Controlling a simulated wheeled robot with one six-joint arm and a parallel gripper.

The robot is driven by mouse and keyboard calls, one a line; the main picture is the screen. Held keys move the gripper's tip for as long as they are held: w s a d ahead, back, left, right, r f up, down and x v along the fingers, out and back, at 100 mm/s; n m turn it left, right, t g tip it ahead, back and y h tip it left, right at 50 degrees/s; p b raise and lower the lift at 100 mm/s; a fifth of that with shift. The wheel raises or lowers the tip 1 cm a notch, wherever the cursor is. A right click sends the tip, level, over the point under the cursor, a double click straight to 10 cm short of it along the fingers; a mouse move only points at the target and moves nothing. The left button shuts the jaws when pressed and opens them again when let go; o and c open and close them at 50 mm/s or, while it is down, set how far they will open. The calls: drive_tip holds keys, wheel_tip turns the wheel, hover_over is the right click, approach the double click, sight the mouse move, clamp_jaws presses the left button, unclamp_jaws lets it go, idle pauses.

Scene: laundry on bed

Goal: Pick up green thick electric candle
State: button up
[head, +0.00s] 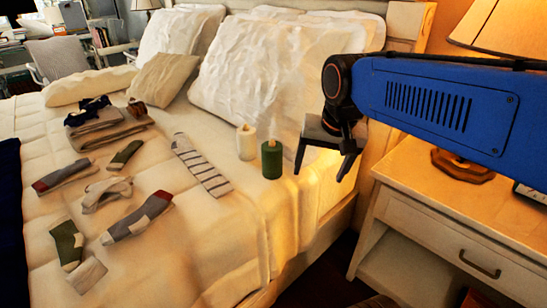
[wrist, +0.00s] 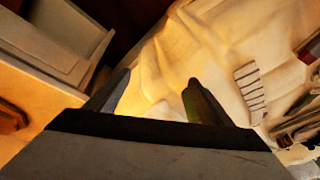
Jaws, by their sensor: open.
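The green thick candle (head: 271,159) stands upright on the bed near its right edge in the head view. A cream candle (head: 246,142) stands just behind and left of it. My gripper (head: 320,174) is open and empty, to the right of the green candle and apart from it, over the bed's edge. In the wrist view, the two fingers of my gripper (wrist: 152,88) are spread over the bedding. A dark greenish shape shows by the right finger there; I cannot tell if it is the candle.
A striped sock (head: 201,166) lies left of the candles, with several other socks and a folded pile (head: 107,125) farther left. Pillows (head: 270,68) stand behind. A nightstand (head: 440,225) with a lamp (head: 500,32) is at the right, across a gap.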

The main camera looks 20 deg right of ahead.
idle(0.5)
drive_tip(key=shift+s, duration=0.1)
drive_tip(key=s+a+f+n+t, duration=0.1)
drive_tip(key=s+a+f+n, duration=0.1)
drive_tip(key=s+f+n, duration=0.5)
wheel_tip(320, 180, up, 16)
drive_tip(key=n+g, duration=0.4)
drive_tip(key=n, duration=1.5)
hover_over(272, 157)
drive_tip(key=w+d, duration=0.1)
drive_tip(key=w, duration=0.2)
drive_tip(key=shift+d+f, duration=0.15)
drive_tip(key=shift+f, duration=0.35)
wheel_tip(272, 157, down, 16)
drive_tip(key=shift+w+f, duration=0.1)
drive_tip(key=shift+f, duration=0.15)
drive_tip(key=c, duration=1.2)
